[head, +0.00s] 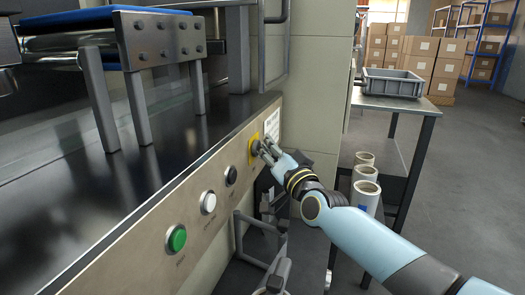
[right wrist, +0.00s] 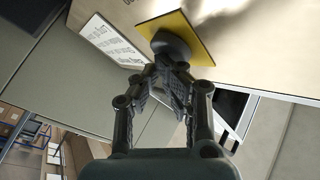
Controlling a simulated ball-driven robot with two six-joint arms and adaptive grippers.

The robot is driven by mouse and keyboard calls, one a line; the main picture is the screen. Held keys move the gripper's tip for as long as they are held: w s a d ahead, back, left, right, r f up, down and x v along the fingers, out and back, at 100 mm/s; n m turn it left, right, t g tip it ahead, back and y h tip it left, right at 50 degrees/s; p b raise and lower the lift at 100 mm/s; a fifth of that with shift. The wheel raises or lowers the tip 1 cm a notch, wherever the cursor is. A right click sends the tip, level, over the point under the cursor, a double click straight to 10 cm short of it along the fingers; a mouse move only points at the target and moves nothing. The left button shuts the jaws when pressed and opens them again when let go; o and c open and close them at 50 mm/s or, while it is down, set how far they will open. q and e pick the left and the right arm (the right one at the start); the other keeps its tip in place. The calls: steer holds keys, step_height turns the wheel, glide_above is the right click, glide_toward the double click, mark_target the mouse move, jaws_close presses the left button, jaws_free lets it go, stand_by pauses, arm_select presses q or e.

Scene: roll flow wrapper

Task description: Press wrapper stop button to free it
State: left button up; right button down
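The stop button (right wrist: 170,44) is a dark round knob on a square yellow plate, large at the top of the right wrist view. In the head view its yellow plate (head: 252,149) sits at the far end of the button panel, and the knob is partly hidden by my right gripper (head: 266,149). My right gripper looks shut and empty. In the right wrist view its fingertips (right wrist: 173,72) come together at the knob's lower edge; I cannot tell whether they touch it. Grey jointed parts at the bottom centre of the head view may be my left gripper, but its opening is unclear.
The beige panel also carries a black button (head: 231,175), a white button (head: 208,202) and a green button (head: 176,238). A printed label (head: 272,124) is beyond the yellow plate. A side table holds a grey crate (head: 392,82), with white rolls (head: 366,196) below.

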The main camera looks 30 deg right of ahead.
steer(key=shift+s, duration=0.25)
steer(key=shift+d, duration=0.1)
steer(key=s+d+p, duration=0.2)
steer(key=s+d, duration=0.2)
steer(key=shift+s, duration=0.3)
stand_by(0.4)
